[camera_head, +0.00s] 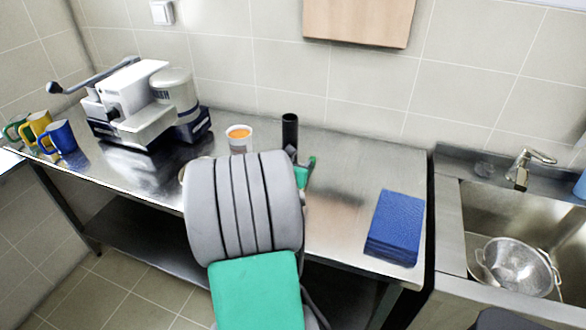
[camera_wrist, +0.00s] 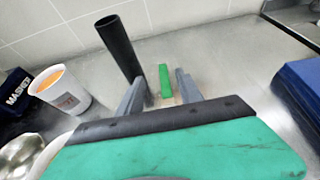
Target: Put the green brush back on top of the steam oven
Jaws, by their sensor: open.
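The green brush (camera_wrist: 165,80) shows in the wrist view as a narrow green bar low over the steel worktop, with a pale tan part at its near end. My gripper (camera_wrist: 158,88) is open, its two grey fingers pointing towards the brush, one on either side of it in the picture. I cannot tell whether they touch it or how much of it lies between them. In the head view my arm hides most of the gripper, and a small green piece beside the arm may be gripper or brush. The steam oven is not recognisable in either view.
A black cylinder (camera_head: 290,132) stands close to the left of my gripper, beside a white cup with orange contents (camera_head: 239,138). A blue stack (camera_head: 396,228) and a sink holding a colander (camera_head: 516,266) are right.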

